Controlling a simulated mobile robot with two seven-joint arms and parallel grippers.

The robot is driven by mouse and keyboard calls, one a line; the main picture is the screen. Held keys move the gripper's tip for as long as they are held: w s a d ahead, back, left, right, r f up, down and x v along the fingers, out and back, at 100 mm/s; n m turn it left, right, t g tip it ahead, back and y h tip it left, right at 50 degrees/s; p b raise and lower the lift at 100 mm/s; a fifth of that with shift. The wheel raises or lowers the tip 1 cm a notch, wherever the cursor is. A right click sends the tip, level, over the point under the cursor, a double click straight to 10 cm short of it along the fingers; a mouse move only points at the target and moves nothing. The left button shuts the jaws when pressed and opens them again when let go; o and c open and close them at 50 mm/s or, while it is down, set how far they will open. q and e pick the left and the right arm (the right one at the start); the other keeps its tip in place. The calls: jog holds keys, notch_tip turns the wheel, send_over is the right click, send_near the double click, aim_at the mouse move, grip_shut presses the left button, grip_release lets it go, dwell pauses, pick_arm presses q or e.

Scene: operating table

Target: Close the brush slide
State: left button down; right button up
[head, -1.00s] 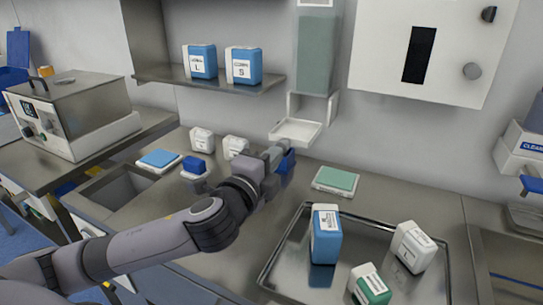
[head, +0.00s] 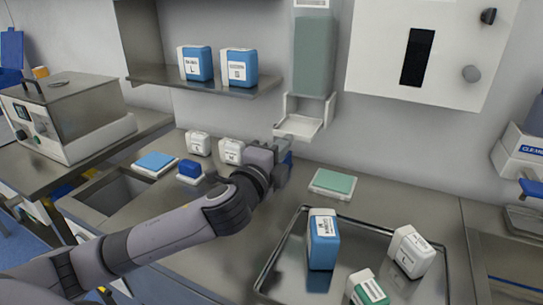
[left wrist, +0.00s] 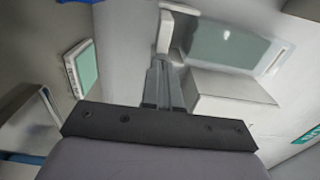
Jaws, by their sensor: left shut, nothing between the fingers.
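The brush slide looks to be the white tray (head: 299,126) under the teal dispenser (head: 314,55) on the back wall. It still sticks out from its white bracket (head: 329,109). My left gripper (head: 277,148) is just below and left of the tray's front edge in the head view. I cannot tell whether the fingers touch the slide. My right gripper is not in view.
A teal-topped white box (head: 333,183) lies right of my gripper. A metal tray (head: 270,262) with several bottles stands at the front right. A shelf (head: 205,88) is above left.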

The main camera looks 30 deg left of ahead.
aim_at(291, 134)
pick_arm(q)
jog(key=w, duration=0.7)
jog(key=shift+w+a, duration=0.15)
jog(key=shift+a, duration=0.05)
jog(key=shift+a+r, duration=0.1)
jog(key=shift+r, duration=0.25)
